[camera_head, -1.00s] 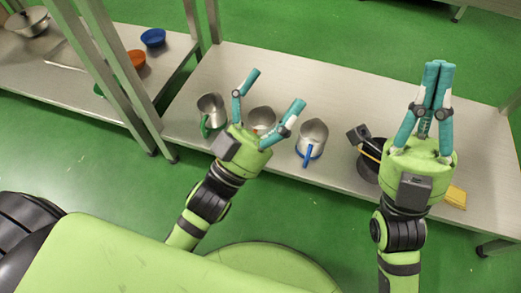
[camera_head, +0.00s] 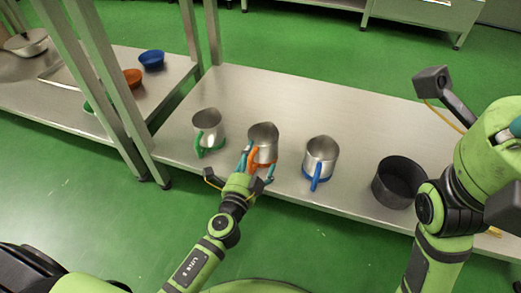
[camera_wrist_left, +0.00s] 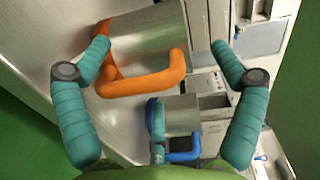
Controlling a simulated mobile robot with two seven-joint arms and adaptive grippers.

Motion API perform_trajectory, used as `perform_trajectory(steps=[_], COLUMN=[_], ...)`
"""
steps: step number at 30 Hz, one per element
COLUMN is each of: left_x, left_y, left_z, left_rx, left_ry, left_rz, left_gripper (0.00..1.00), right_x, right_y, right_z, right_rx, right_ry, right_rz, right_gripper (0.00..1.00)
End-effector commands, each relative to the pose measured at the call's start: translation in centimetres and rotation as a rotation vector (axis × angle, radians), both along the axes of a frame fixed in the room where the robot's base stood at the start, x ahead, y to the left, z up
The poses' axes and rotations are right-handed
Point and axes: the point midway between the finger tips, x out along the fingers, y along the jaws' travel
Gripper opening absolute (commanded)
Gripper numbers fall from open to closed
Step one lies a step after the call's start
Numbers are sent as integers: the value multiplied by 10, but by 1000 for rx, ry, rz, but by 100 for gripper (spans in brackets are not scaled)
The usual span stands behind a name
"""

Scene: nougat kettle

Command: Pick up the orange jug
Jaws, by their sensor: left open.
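The orange jug (camera_head: 262,134), a metal jug with an orange handle, stands upright on the metal table between the green-handled and blue-handled jugs. Its handle faces the table's front edge. My left gripper (camera_head: 258,165) is open at this handle, its fingers spread to either side. In the left wrist view the orange jug (camera_wrist_left: 150,38) fills the upper middle, its handle between the spread teal fingers of the left gripper (camera_wrist_left: 160,50). I cannot tell whether any finger touches it. My right gripper (camera_head: 513,132) is cut off by the right edge, its fingers mostly out of view.
The green-handled jug (camera_head: 208,126) stands left of the orange one, the blue-handled jug (camera_head: 321,155) right of it. A dark pot (camera_head: 399,182) stands farther right. The table (camera_head: 330,105) is clear behind them. Metal posts (camera_head: 110,80) rise at the left.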

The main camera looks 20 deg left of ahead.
Motion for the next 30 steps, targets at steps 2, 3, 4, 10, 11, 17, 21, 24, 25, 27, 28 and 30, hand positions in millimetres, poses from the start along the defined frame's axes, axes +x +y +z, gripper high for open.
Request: perform_trajectory(steps=[2,3,4,10,11,17,21,24,25,27,28,30], left_x=[11,15,17,19,19,19,18,18,17,17,17,17], left_y=[0,0,0,0,0,0,0,0,0,0,0,0], left_z=[-2,-2,-2,-2,-2,-2,-5,-7,-8,-8,-8,-8], left_rx=[1,1,1,-1,-1,-1,-1,-1,-2,-2,-3,-3], left_ry=[0,-1,1,1,1,1,6,10,11,13,11,12], left_rz=[-1,-1,-1,-1,-1,-1,-1,-1,0,0,-1,-1], left_gripper=[94,94,94,94,94,30,0,0,0,0,0,0], right_x=[0,0,0,0,0,0,0,0,0,0,0,0], right_y=[0,0,0,0,0,1,1,0,0,0,0,0], right_z=[0,0,0,0,0,0,0,0,0,-1,-1,-1], right_rx=[-1,0,-1,-1,-1,-1,-1,-1,-1,-1,-1,-1], right_ry=[-1,-3,-3,-3,-3,-2,-2,-2,-2,-2,-2,-2], right_rz=[0,0,0,0,0,0,0,0,0,0,0,0], right_gripper=[0,0,0,0,0,0,0,0,0,0,0,0])
